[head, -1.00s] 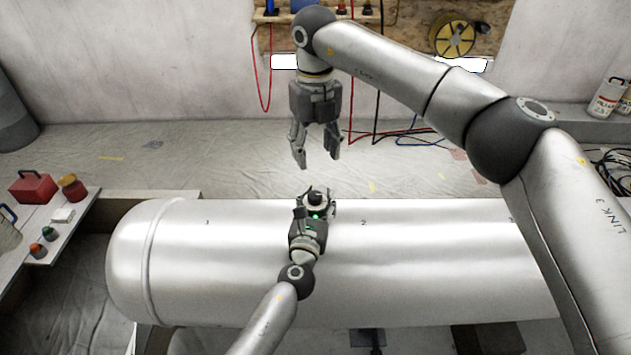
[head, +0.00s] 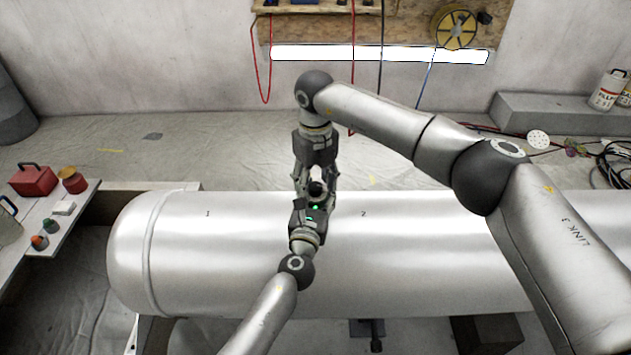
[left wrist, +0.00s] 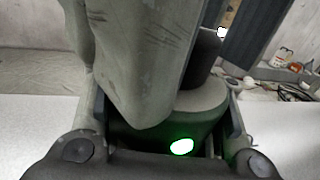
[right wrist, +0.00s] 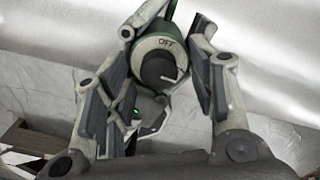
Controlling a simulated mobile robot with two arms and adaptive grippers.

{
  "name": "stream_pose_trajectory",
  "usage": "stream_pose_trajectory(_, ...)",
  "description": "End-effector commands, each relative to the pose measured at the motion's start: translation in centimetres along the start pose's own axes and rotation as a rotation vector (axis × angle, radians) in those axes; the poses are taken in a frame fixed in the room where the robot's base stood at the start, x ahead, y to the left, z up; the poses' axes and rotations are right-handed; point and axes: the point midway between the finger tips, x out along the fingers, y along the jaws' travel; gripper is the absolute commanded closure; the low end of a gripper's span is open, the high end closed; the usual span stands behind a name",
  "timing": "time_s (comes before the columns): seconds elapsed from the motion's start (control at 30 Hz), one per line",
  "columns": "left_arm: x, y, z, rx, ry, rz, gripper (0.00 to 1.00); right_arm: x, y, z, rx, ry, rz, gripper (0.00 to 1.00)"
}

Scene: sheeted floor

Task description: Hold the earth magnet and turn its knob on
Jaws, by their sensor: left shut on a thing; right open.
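The earth magnet (left wrist: 205,100) is a short round grey-and-green body with a dark knob (right wrist: 158,70) on top. In the right wrist view its pale ring reads OFF, and a white line marks the knob. My left gripper (head: 315,197) is shut on the magnet at the top of the silver tank (head: 430,240). A green light (left wrist: 181,146) glows near the left gripper's palm. My right gripper (head: 316,183) is above the magnet, pointing down, with its open fingers on either side of the knob. I cannot tell whether they touch it. A right finger hides part of the magnet in the left wrist view.
The tank spans the work area and has numbers along it. A side table (head: 62,228) at left holds a red box (head: 33,180) and small coloured items. Cables (head: 615,165) and a white container (head: 608,90) are at the right. The sheeted floor behind the tank is mostly clear.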

Motion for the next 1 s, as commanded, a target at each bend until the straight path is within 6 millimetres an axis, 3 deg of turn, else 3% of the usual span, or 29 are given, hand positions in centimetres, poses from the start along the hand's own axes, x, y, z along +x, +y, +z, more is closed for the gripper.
stream_pose_trajectory(0.27,-0.08,0.15,-0.32,0.002,0.005,0.003,0.89,0.09,0.0,0.0,0.0,0.0,0.0,0.51)
stream_pose_trajectory(0.6,-0.08,0.16,-0.33,0.002,0.005,0.003,0.9,0.06,-0.03,0.0,0.0,0.0,-0.001,0.95)
stream_pose_trajectory(1.0,-0.09,0.17,-0.34,0.002,0.005,0.003,0.9,0.05,-0.09,-0.01,-0.074,0.001,-0.002,0.96)
